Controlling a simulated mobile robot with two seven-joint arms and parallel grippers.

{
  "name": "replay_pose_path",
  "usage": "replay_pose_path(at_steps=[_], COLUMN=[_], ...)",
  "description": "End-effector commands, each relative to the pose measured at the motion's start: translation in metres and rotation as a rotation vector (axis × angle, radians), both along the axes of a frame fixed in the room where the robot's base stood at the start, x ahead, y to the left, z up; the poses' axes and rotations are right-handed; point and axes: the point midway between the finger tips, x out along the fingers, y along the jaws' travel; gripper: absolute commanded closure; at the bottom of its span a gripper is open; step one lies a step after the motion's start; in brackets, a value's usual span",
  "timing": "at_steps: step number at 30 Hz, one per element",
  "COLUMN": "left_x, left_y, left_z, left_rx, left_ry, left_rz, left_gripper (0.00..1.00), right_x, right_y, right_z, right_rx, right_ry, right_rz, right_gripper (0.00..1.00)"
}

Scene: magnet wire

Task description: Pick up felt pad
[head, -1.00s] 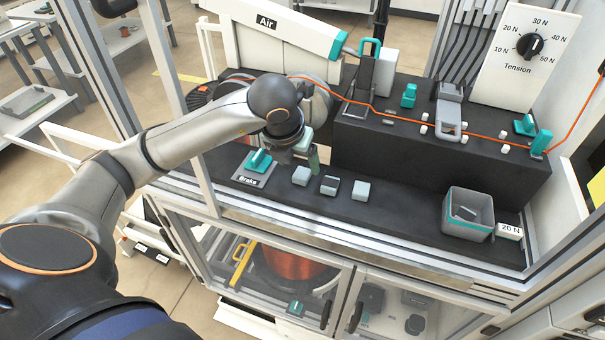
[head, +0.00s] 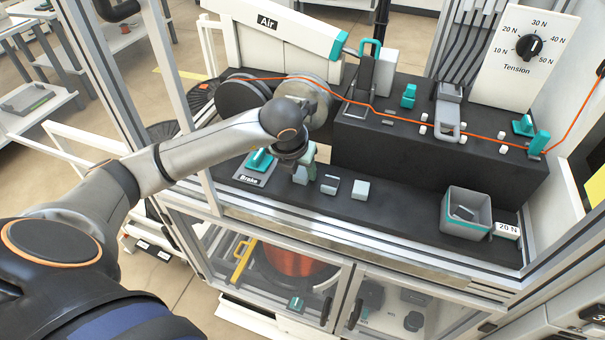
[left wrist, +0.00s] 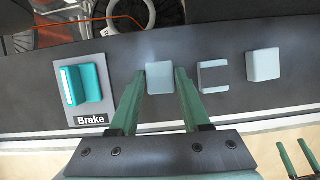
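Three small blocks stand in a row on the black shelf. The leftmost is a plain light grey pad (left wrist: 160,78), which also shows in the head view (head: 300,175), partly covered by my gripper. The middle one (left wrist: 213,77) has dark bands, and the right one (left wrist: 263,65) is plain light grey. Which is felt I cannot tell for sure. My left gripper (left wrist: 160,72) is open, its green fingers on either side of the leftmost pad in the wrist view. Contact is not visible. My right gripper (left wrist: 292,146) shows at the wrist view's lower right corner, fingers apart.
A teal brake lever on its "Brake" plate (head: 247,180) stands just left of the pads. A grey bin (head: 465,227) and a "20 N" label block (head: 507,230) sit at the right. An orange wire (head: 395,119) runs above a raised black block behind.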

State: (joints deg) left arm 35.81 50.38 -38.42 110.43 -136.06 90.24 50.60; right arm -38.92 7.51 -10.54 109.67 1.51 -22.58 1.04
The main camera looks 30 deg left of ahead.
Motion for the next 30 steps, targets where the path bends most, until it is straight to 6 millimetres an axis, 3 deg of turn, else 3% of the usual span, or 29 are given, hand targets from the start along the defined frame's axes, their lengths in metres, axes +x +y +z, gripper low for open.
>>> replay_pose_path(at_steps=[2,12,23,30], left_x=[0.0,0.0,0.0,0.002], left_y=[0.0,0.0,0.0,0.0], left_z=[0.0,0.0,0.002,0.022], left_rx=[0.0,0.0,0.0,-0.001], left_ry=[-0.001,-0.001,-0.001,-0.007], left_rz=[0.0,0.0,0.0,0.0], left_gripper=[0.63,1.0,1.0,1.0], right_x=[0.0,0.0,0.0,0.0], right_y=[0.0,0.0,0.0,0.0], right_z=[0.0,0.0,-0.001,-0.009], right_rx=[0.0,0.0,0.0,0.0], right_ry=[0.0,0.0,0.0,0.0], right_rz=[0.0,0.0,0.0,0.0], right_gripper=[0.07,0.07,0.07,0.07])
